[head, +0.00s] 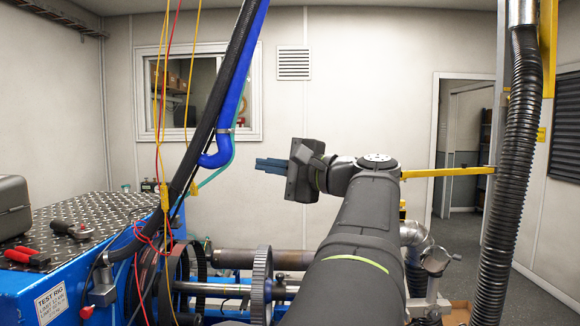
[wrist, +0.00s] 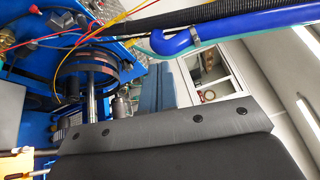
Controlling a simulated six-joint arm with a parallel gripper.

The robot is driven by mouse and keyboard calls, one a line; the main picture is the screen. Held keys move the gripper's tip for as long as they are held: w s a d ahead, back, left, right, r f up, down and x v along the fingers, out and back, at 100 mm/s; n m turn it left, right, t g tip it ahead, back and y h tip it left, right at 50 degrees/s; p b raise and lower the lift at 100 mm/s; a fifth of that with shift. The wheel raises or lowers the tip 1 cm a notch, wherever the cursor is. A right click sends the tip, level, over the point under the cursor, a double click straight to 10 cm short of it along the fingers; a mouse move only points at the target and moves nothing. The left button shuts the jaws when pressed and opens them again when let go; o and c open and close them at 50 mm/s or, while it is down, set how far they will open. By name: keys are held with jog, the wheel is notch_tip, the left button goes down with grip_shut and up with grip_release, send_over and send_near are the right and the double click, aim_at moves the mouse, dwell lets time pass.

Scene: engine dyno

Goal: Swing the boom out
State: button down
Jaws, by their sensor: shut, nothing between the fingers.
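A yellow horizontal bar (head: 447,172), which looks like the boom, reaches left from the grey post (head: 497,110) at the right of the head view. Its left end is at my wrist joint in the picture, and I cannot tell whether they touch. My gripper (head: 268,165) points left, away from the bar, in front of the pale wall. Its blue-grey fingers are together and empty. They also show in the wrist view (wrist: 158,88), beyond the dark gripper body. The bar does not show in the wrist view.
A black conduit with a blue hose (head: 228,110) slants down left of my gripper, with red and yellow cables hanging beside it. A ribbed black duct (head: 520,150) hangs at the right. A blue test rig (head: 85,290) with a toothed wheel (head: 262,285) fills the lower left.

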aim_at(226, 160)
jog(key=a+r, duration=0.1)
jog(key=a, duration=0.8)
jog(key=shift+w, duration=0.2)
jog(key=shift+w+d, duration=0.15)
dwell(1.2)
